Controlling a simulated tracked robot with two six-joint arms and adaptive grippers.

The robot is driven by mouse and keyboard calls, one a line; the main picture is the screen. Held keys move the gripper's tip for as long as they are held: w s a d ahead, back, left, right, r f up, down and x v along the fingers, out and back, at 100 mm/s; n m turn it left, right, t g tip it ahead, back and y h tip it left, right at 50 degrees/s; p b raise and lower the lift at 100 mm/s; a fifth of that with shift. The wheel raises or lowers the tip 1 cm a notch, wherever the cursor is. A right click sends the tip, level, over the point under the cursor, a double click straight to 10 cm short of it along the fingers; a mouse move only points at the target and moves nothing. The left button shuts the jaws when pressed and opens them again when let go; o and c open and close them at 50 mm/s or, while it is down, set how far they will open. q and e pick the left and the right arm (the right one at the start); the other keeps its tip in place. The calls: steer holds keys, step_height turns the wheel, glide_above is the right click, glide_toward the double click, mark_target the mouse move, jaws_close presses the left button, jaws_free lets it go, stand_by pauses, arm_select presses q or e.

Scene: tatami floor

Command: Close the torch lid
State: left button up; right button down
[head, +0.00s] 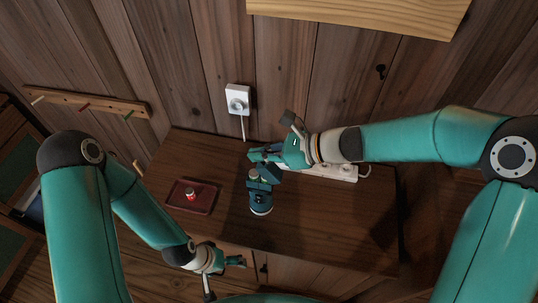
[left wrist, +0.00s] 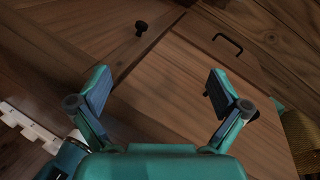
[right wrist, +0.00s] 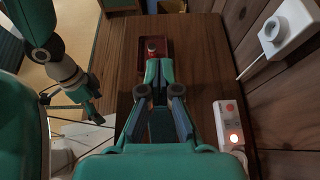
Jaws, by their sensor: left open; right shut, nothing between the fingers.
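In the right wrist view the shut fingertips (right wrist: 158,65) point toward the red tray, and the torch is not clearly visible. My left gripper (head: 240,262) is open and empty, low in front of the cabinet's front edge. Its spread fingers show in the left wrist view (left wrist: 158,80).
A dark red tray (head: 175,204) with a small red-and-white item (head: 191,194) lies left of the torch. A white power strip (head: 335,171) lies behind, right of it. A white wall unit (head: 237,100) has a cord. The cabinet top (head: 330,230) is clear at the right.

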steer(key=shift+a+p, duration=0.35)
steer(key=shift+a, duration=0.1)
steer(key=shift+w+a+h, duration=0.1)
steer(key=shift+a+h, duration=0.15)
steer(key=shift+h, duration=0.05)
steer(key=shift+f, duration=0.25)
stand_by(0.5)
steer(key=shift+r, duration=0.15)
steer(key=shift+r+p, duration=0.7)
steer(key=shift+r, duration=0.05)
steer(key=shift+d+r, duration=0.1)
